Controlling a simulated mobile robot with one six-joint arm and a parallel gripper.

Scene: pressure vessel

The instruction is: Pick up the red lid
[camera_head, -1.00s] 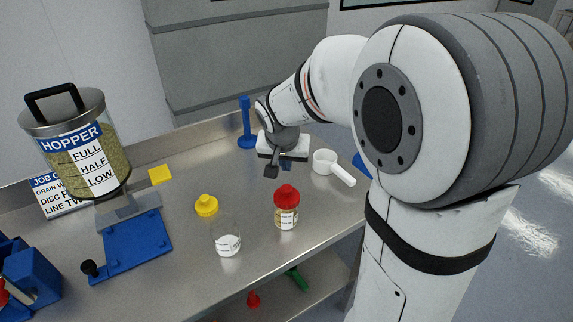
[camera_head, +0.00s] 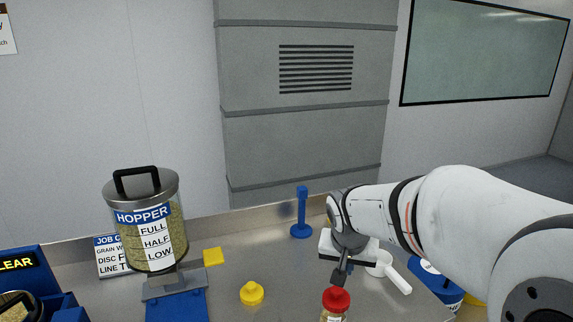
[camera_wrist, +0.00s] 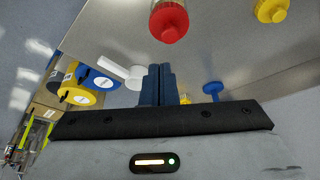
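The red lid (camera_head: 336,299) sits on top of a small clear jar (camera_head: 332,317) at the bottom edge of the head view. Most of the jar is cut off there. In the wrist view the red lid (camera_wrist: 169,23) shows at the top, on the upright jar, beyond my fingertips and apart from them. My gripper (camera_head: 338,279) is over the bench, behind the red lid in the head view. In the wrist view its two dark fingers (camera_wrist: 156,76) are together with nothing visible between them.
A yellow lid (camera_head: 252,293) stands left of the jar. A white scoop (camera_head: 389,270) lies on the right, beside my gripper. A blue post (camera_head: 301,215) stands at the bench's back. A hopper (camera_head: 147,220) and a yellow square (camera_head: 213,256) are farther left.

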